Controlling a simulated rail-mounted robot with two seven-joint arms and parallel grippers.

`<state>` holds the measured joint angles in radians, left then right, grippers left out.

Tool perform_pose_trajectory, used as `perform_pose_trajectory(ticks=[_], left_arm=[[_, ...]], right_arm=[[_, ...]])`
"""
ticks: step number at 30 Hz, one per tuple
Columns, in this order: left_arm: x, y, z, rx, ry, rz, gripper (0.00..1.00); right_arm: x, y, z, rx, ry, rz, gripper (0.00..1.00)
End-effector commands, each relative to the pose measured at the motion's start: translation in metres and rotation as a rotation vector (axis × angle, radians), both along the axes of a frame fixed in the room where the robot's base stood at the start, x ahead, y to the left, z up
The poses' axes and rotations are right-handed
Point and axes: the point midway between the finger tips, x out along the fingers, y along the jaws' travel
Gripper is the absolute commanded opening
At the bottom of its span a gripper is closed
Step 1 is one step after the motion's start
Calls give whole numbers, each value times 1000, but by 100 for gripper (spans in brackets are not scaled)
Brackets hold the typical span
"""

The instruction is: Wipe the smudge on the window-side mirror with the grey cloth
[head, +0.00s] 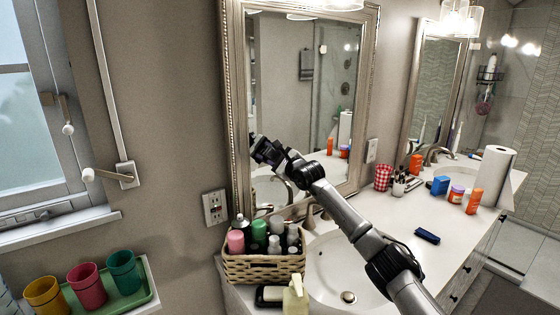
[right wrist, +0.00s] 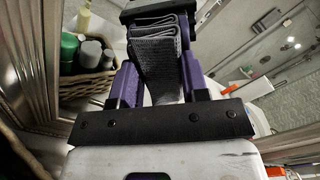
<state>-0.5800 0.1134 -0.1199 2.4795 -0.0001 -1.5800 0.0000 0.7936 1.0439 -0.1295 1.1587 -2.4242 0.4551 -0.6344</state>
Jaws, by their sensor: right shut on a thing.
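The window-side mirror (head: 285,75) hangs in a silver frame above the near sink. My right gripper (head: 262,150) is in front of the mirror's lower left part, close to the left side of its frame. In the right wrist view, the grey cloth (right wrist: 158,65) is folded between the purple fingers of my right gripper (right wrist: 157,50), which is shut on it. I cannot tell whether the cloth touches the glass. I cannot make out the smudge; the gripper and arm cover part of the mirror. My left gripper is not in view.
A wicker basket (head: 262,268) of bottles stands below the gripper, with a soap dispenser (head: 296,297) in front. A second mirror (head: 432,85), a paper roll (head: 490,178) and a blue brush (head: 427,236) are to the right. Cups on a green tray (head: 150,283) are at left.

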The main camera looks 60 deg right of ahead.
Motion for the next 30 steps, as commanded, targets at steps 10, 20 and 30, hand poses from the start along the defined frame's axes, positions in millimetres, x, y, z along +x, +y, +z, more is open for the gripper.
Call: perform_pose_trajectory(ticks=[10, 20, 30], left_arm=[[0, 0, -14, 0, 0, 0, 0], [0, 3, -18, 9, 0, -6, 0], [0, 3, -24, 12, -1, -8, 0]], right_arm=[[9, 20, -1, 1, -2, 1, 23], [14, 31, 0, 1, 0, 0, 23], [11, 31, -2, 0, -2, 0, 23]])
